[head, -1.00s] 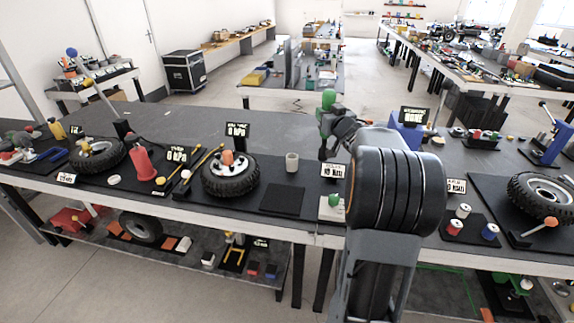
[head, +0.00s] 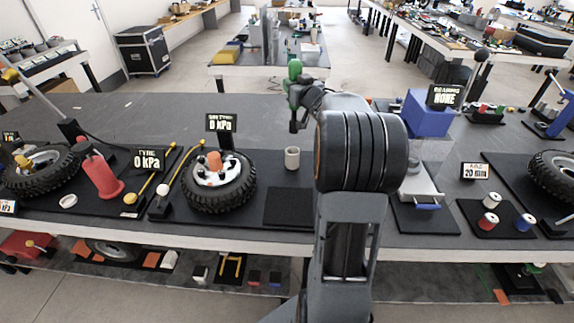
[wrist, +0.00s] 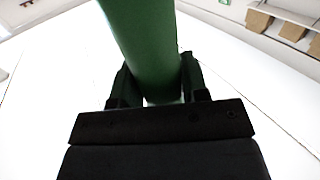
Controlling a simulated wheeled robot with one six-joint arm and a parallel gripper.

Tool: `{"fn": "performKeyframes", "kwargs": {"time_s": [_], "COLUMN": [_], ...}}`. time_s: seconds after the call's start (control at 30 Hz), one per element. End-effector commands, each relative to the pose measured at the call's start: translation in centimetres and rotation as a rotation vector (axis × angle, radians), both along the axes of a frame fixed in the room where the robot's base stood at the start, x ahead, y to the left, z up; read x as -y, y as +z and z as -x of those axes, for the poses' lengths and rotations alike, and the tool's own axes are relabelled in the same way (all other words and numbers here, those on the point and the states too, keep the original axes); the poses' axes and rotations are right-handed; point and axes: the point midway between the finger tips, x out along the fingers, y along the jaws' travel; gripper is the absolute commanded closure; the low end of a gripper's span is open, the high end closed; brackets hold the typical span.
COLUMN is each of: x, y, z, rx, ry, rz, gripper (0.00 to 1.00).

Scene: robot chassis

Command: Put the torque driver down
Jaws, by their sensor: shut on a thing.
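The torque driver (head: 294,69) has a green handle. It stands roughly upright in my gripper (head: 296,88), above the bench, with a dark part reaching down below the jaws. In the wrist view the green handle (wrist: 148,45) passes between the two black fingers (wrist: 155,88), which are closed on it. The driver's lower end is hard to make out against the bench, and I cannot tell its height above it.
A wheel (head: 219,183) with a 0 kPa display is to the left. A blue box (head: 428,113) stands to the right of my arm.

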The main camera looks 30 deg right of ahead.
Motion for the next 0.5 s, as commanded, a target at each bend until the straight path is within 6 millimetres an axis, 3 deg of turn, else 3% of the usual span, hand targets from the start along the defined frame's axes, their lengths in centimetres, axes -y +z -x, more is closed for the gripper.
{"fn": "performKeyframes", "kwargs": {"time_s": [0.1,0.5], "x": [-0.1,0.0], "y": [-1.8,-5.8], "z": [0.0,0.0], "rx": [0.005,0.004], "ry": [0.002,0.001], "rz": [0.002,0.001], "gripper": [0.88,0.88]}}
